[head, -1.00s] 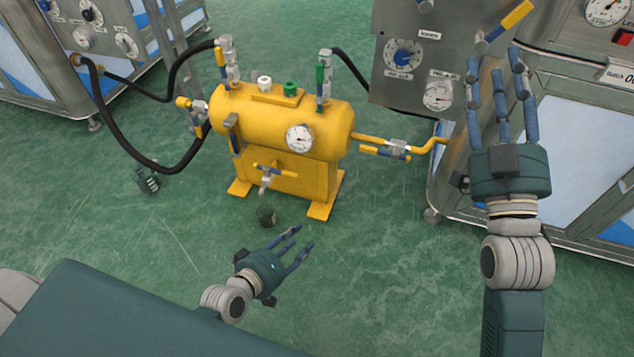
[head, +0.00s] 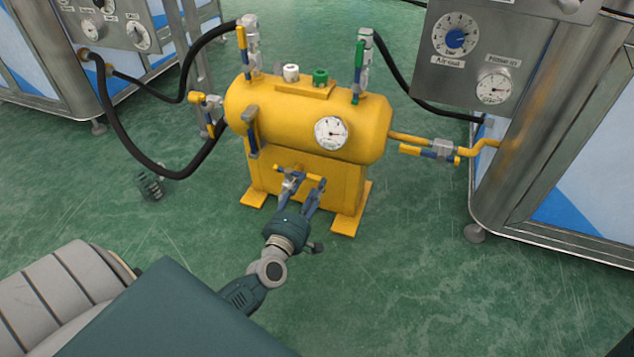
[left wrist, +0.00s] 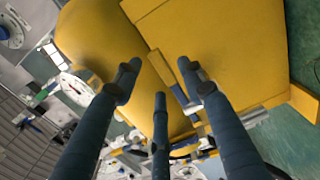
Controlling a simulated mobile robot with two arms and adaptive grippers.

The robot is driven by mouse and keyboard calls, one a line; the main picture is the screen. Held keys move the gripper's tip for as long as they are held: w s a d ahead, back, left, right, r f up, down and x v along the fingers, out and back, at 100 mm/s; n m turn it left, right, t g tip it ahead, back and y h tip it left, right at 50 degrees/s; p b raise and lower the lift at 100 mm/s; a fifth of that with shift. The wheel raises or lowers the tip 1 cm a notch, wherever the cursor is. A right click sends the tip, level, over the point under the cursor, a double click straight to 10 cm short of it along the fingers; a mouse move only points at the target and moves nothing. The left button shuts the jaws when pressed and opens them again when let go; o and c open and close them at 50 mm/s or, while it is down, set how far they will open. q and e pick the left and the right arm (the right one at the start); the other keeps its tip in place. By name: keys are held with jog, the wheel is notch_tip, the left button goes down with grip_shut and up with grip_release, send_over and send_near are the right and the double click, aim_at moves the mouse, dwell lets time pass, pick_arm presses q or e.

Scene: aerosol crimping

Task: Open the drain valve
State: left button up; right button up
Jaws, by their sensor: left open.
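The drain valve (head: 290,173) is a small metal valve with a yellow handle, low on the front of the yellow tank (head: 285,115). My left gripper (head: 304,186) is open, its fingers pointing up at this valve and partly covering it in the head view. In the left wrist view, the open fingers (left wrist: 160,78) spread in front of the yellow tank (left wrist: 225,45). A yellow-and-blue lever (left wrist: 186,78) shows close to the right fingertip. Whether a finger touches it I cannot tell. My right gripper is out of view.
A pressure gauge (head: 331,133) sits on the tank front. Other valves with levers stand at the tank's top and sides, including a right-hand pipe valve (head: 432,151). Black hoses (head: 150,165) loop at left. A steel cabinet (head: 560,130) stands at right. Green floor lies open in front.

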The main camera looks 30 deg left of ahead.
aim_at(315, 180)
pick_arm(q)
jog(key=shift+b+x, duration=0.45)
jog(key=shift+x, duration=1.65)
grip_shut()
